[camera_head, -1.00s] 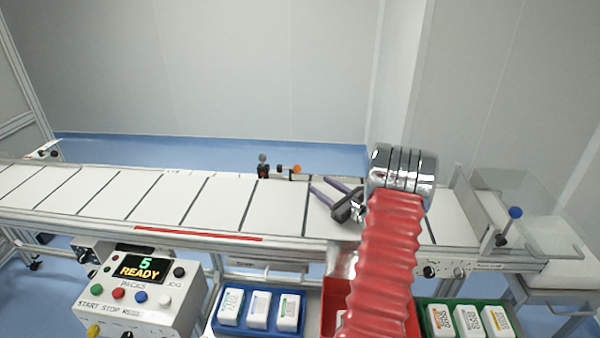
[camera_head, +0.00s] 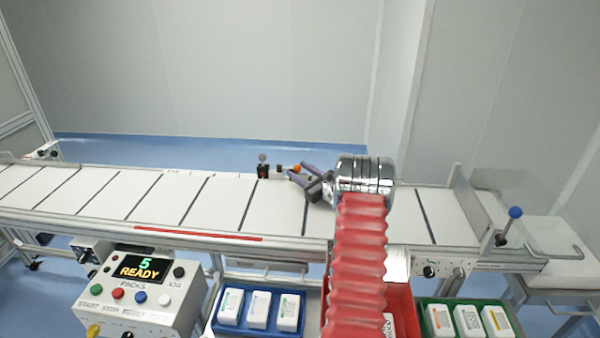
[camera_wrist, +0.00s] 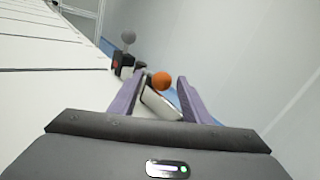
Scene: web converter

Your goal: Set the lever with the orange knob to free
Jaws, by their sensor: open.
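The orange knob (camera_head: 296,169) of the lever stands at the far edge of the conveyor. It also shows in the wrist view (camera_wrist: 161,82), between and just beyond the fingertips. My gripper (camera_head: 298,171) is open and empty, its two purple fingers spread on either side of the knob's line without visibly touching it. In the wrist view the gripper (camera_wrist: 158,84) points at the knob. The lever's shaft and any position marks are too small or hidden to read.
A grey ball knob (camera_wrist: 128,38) on a black and red mount stands left of the orange one. The white conveyor belt (camera_head: 100,188) runs below. A blue-knobbed lever (camera_head: 515,213) and clear guard are at the right. A control box (camera_head: 140,290) is at front left.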

